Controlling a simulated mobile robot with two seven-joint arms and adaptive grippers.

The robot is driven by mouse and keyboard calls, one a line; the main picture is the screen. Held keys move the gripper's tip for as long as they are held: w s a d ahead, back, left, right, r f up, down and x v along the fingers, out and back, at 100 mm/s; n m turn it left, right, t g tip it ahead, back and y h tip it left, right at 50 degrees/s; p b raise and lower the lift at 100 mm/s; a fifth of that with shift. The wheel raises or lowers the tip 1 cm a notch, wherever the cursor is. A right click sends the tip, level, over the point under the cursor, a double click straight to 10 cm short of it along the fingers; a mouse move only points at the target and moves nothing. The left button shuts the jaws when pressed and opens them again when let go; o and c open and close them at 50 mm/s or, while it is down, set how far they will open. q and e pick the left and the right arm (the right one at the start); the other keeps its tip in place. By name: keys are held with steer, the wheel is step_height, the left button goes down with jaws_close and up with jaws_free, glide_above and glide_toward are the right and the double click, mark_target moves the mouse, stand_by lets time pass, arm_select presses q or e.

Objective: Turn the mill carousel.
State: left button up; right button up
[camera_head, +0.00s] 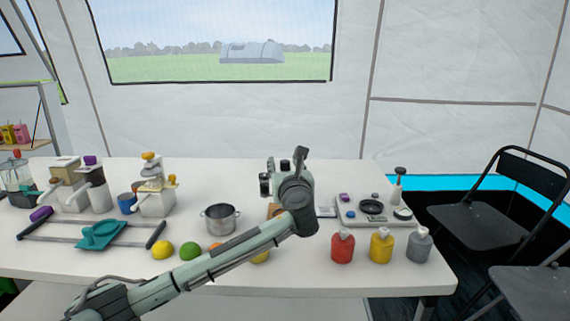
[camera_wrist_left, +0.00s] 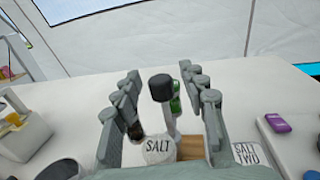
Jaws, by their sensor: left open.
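The mill carousel (camera_wrist_left: 190,149) stands beyond my left gripper, with a tan wooden base and a black-topped post (camera_wrist_left: 161,88). A green mill (camera_wrist_left: 176,100) shows behind the post, and a dark mill (camera_wrist_left: 135,130) is partly hidden by the left finger. A round white piece marked SALT (camera_wrist_left: 158,149) sits in front. In the head view a dark mill (camera_head: 265,184) shows left of my left gripper (camera_head: 286,166), and my arm hides most of the carousel. The left gripper (camera_wrist_left: 161,78) is open, its fingers on either side of the post; contact cannot be told. My right gripper is out of view.
A label reading SALT TWO (camera_wrist_left: 248,154) lies right of the fingers. A metal pot (camera_head: 220,219) stands left, a tray (camera_head: 352,216) right. Red (camera_head: 343,246), yellow (camera_head: 381,246) and grey (camera_head: 419,246) bottles line the front right. Lemons (camera_head: 162,250) and a lime (camera_head: 190,251) lie front left.

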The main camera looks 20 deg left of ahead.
arm_select(q)
steer(key=shift+w, duration=0.1)
steer(key=shift+c, duration=0.4)
jaws_close()
